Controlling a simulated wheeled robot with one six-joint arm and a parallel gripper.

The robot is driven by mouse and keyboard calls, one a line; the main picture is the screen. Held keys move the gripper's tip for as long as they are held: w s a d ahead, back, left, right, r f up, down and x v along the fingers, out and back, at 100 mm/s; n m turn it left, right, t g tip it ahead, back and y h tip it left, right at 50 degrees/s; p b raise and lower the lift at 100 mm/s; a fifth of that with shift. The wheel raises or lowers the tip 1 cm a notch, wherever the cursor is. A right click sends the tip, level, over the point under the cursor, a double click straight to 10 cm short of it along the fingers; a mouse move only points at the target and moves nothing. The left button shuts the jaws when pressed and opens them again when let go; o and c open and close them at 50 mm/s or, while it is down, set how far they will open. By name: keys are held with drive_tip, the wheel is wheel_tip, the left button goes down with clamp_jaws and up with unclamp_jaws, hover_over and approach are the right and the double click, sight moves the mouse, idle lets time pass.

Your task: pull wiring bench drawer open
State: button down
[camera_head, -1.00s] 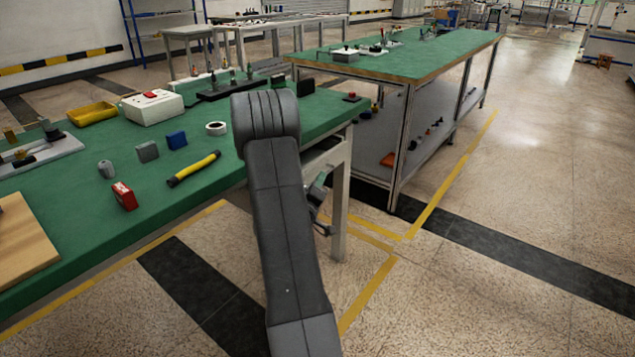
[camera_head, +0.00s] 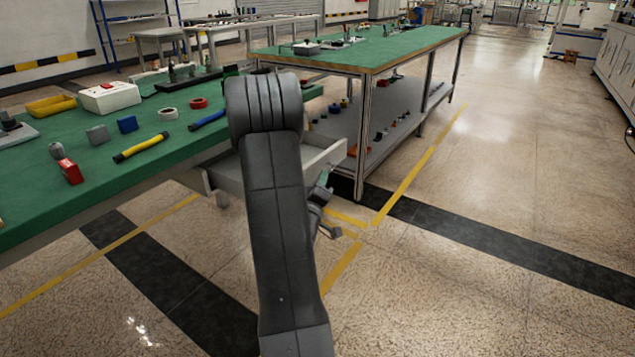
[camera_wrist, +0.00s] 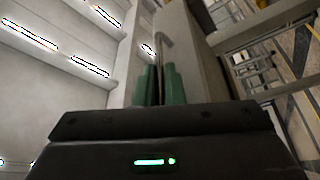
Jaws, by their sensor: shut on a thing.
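The wiring bench (camera_head: 100,172) has a green top and stands at the left in the head view. Its pale grey drawer (camera_head: 326,160) sticks out from under the bench top, open, with part of its inside showing. My dark arm hides the middle of the drawer. My gripper (camera_wrist: 159,75) shows in the wrist view with two green fingers shut on the drawer handle (camera_wrist: 165,42), a thin bar beside the grey drawer front (camera_wrist: 188,45). In the head view the gripper is mostly hidden behind my arm, at the drawer's front.
On the bench lie a yellow tray (camera_head: 51,105), a white box with a red button (camera_head: 109,97), a yellow-black tool (camera_head: 140,147) and tape rings. A second green bench (camera_head: 385,52) with a lower shelf stands behind the drawer. The floor at right is clear.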

drive_tip(key=c, duration=1.5)
unclamp_jaws()
drive_tip(key=p+v, duration=0.1)
drive_tip(key=v, duration=1.3)
drive_tip(key=shift+w, duration=0.1)
drive_tip(key=b+x, duration=0.1)
drive_tip(key=x, duration=1.3)
drive_tip(key=shift+a, duration=0.2)
